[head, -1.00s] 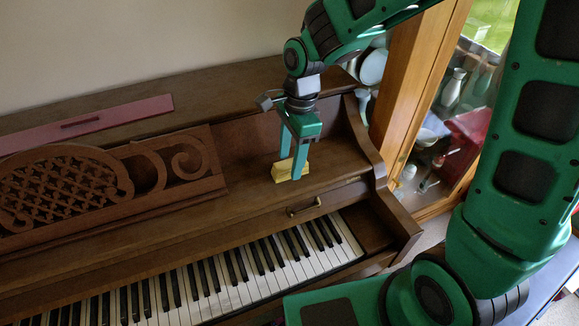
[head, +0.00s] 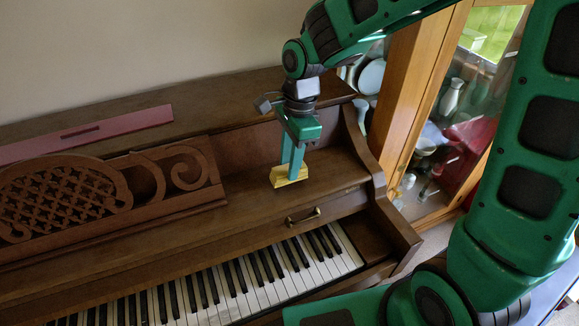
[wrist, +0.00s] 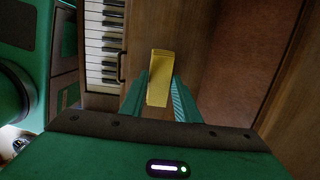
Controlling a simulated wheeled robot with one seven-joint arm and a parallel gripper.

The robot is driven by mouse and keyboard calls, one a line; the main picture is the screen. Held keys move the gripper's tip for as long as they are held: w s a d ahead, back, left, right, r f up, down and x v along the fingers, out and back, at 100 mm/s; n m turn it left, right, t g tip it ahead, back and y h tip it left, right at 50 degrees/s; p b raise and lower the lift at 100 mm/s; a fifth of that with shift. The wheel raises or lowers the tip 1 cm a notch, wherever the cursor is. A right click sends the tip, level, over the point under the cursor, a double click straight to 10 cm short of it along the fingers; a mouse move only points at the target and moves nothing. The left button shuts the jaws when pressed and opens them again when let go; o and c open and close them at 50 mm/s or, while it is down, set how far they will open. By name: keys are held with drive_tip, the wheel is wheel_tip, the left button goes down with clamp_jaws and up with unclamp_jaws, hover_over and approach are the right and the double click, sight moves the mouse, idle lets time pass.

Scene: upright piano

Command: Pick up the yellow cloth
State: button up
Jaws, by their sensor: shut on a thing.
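The yellow cloth (head: 288,174) is a small folded block at the right end of the piano's wooden ledge. My gripper (head: 290,172) points down at it with its teal fingers. In the wrist view the cloth (wrist: 160,75) sits between the two fingers (wrist: 160,95), which are shut on it. I cannot tell whether the cloth is touching the ledge or slightly above it.
The upright piano (head: 230,205) has its keys (head: 250,275) in front of the ledge and a carved music stand (head: 60,190) to the left. A pink flat piece (head: 90,133) lies on top. A glass cabinet (head: 410,100) stands at the right.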

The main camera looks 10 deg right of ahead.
sight(285, 171)
drive_tip(key=r, duration=0.3)
drive_tip(key=shift+s+a, duration=0.35)
drive_tip(key=shift+a, duration=0.05)
drive_tip(key=s+a+r, duration=0.6)
drive_tip(key=s+a, duration=0.1)
drive_tip(key=a, duration=0.1)
drive_tip(key=o, duration=0.3)
drive_tip(key=shift+c, duration=0.6)
drive_tip(key=shift+d, duration=0.15)
